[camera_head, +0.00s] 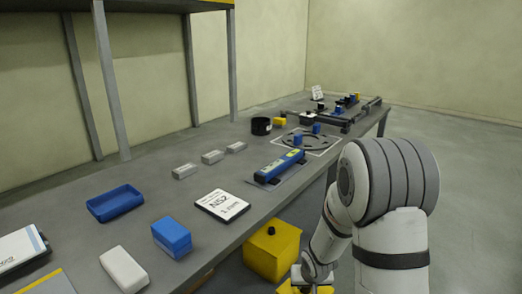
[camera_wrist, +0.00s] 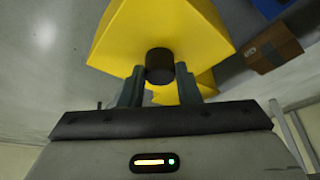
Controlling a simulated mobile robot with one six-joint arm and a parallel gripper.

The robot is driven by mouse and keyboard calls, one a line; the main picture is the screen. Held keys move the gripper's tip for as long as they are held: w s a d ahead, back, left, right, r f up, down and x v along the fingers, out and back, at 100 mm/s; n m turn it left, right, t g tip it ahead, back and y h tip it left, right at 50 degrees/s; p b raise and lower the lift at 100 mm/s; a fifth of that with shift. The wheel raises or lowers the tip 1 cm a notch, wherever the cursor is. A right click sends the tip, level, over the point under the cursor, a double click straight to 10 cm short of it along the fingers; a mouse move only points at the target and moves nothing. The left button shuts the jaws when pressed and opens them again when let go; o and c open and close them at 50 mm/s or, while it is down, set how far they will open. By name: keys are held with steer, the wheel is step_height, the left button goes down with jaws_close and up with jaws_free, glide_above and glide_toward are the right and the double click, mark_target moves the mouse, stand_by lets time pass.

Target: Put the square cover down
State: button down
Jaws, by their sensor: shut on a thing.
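My gripper (camera_head: 308,276) is low beside the table's front edge, at the bottom of the head view. In the wrist view my gripper (camera_wrist: 159,78) is shut on the black knob of the yellow square cover (camera_wrist: 165,25). In the head view only a yellow strip of the cover (camera_head: 288,289) shows beneath my gripper, cut off by the frame edge. I cannot tell whether its underside touches anything.
A yellow box with a black knob (camera_head: 272,255) stands left of my gripper, below the table edge. The grey table (camera_head: 150,215) carries a blue tray (camera_head: 115,202), a blue block (camera_head: 172,238), a white sign (camera_head: 222,205) and a round plate (camera_head: 300,142). Floor on the right is clear.

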steer(key=p+v, duration=0.3)
steer(key=shift+w+r, duration=0.3)
steer(key=p, duration=0.1)
steer(key=r+p, duration=0.1)
steer(key=p, duration=0.1)
steer(key=shift+s+r, duration=0.15)
steer(key=shift+s, duration=0.15)
